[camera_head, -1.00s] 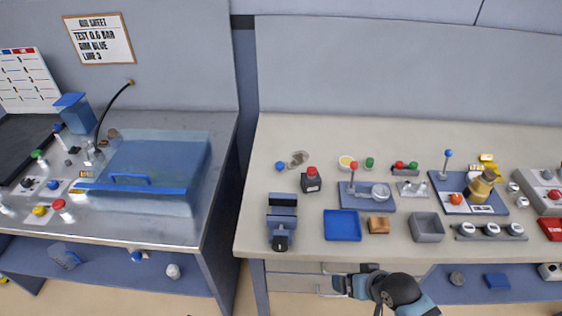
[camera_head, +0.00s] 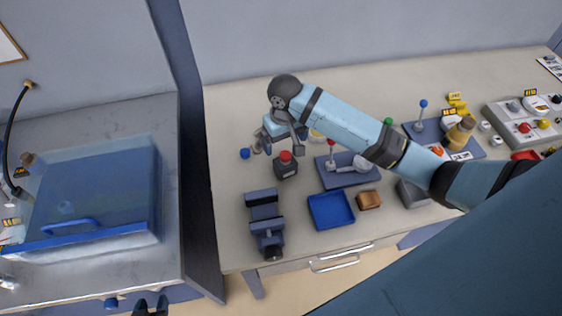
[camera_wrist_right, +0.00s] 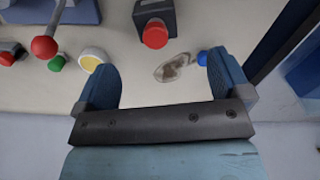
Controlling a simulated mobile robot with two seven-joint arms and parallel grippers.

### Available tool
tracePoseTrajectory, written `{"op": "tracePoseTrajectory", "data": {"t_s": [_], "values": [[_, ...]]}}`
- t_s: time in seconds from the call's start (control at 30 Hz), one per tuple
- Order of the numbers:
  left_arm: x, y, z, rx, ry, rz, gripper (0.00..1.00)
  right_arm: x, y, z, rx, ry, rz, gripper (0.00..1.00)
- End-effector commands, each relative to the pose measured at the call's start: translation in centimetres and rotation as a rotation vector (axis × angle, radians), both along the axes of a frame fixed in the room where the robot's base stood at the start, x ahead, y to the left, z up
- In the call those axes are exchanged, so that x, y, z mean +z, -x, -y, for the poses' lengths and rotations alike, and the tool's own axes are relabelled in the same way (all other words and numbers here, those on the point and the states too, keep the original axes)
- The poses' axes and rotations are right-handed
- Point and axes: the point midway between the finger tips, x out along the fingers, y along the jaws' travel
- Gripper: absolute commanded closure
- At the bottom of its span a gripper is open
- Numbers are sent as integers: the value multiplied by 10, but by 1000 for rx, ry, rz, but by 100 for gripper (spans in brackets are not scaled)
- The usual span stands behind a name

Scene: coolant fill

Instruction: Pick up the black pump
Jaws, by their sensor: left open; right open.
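A small black block with a red round top (camera_head: 286,168), which looks like the black pump, stands upright on the beige bench. It also shows at the top of the right wrist view (camera_wrist_right: 155,20), beyond the fingertips. My right gripper (camera_head: 282,138) is open and empty above the bench, just behind the black block and apart from it. In the right wrist view its two blue fingers (camera_wrist_right: 163,75) are wide apart, with a brownish smear on the bench between them. My left gripper (camera_head: 150,308) is open at the bottom edge of the head view, mostly cut off.
A blue ball (camera_head: 245,153) lies left of the block. A blue plate with a red-knobbed lever (camera_head: 345,180) is close on the right. A blue vise-like fixture (camera_head: 264,222) and a blue tray (camera_head: 331,210) stand in front. The bench's left edge borders a gap.

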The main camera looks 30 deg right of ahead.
Motion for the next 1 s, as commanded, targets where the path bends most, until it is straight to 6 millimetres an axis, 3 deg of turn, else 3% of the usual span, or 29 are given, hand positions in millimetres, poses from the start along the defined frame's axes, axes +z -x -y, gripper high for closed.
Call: {"op": "tracePoseTrajectory", "data": {"t_s": [0.2,0.47,0.7,1.0], "values": [[3,3,0,2,0,-4,57,-37,0,0,0,-1,-1,4],[8,1,-1,2,-2,-1,57,-56,-1,3,-1,0,2,4],[14,-4,-2,24,12,-2,57,-91,-3,8,0,-1,1,4],[9,-5,0,34,21,-12,57,-100,-3,8,0,-1,4,4]]}}
